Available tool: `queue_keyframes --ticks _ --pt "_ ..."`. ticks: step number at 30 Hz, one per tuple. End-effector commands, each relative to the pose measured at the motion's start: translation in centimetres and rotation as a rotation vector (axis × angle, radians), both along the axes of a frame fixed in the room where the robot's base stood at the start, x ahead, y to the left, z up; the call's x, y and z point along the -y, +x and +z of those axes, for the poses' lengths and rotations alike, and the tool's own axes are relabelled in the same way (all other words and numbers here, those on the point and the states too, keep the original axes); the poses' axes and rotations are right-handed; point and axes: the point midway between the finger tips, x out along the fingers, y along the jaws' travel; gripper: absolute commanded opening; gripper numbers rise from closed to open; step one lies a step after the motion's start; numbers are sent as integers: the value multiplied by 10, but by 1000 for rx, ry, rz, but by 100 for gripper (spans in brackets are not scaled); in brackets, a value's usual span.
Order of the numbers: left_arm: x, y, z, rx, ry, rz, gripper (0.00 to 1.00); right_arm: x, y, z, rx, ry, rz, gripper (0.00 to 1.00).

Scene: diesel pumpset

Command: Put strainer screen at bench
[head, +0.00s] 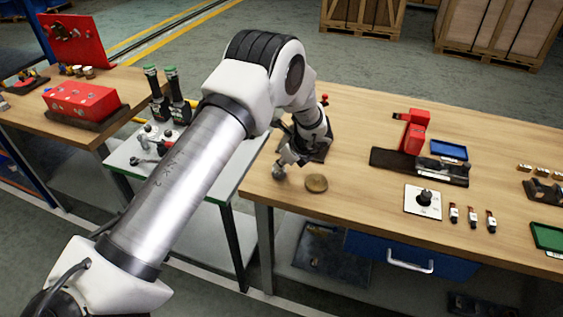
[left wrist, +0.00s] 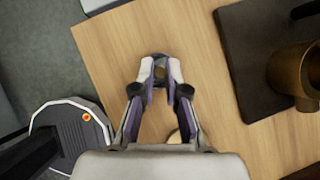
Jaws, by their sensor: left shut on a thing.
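My left gripper (head: 282,168) is low over the near left corner of the wooden bench (head: 360,190). In the left wrist view its fingers (left wrist: 160,74) are shut on a small round grey piece with a darker tan centre, probably the strainer screen (left wrist: 160,58). The piece also shows as a small grey shape at the fingertips in the head view (head: 279,174). I cannot tell whether it touches the bench top. My right gripper is not in view.
A round tan disc (head: 316,183) lies just right of the gripper. A dark mat with a brass-coloured part (left wrist: 304,76) is close by. A red block (head: 413,132), blue tray (head: 449,149) and white plate (head: 423,202) stand farther right. The bench middle is clear.

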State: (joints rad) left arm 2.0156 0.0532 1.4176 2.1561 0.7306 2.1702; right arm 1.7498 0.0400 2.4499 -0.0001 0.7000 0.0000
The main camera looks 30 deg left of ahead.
Motion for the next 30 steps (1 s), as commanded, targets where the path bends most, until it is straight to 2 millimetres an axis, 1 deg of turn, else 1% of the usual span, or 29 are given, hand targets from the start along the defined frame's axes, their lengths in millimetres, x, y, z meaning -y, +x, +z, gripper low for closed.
queue_keyframes --ticks 30 --pt "0 -1 0 0 0 0 0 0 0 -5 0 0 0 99"
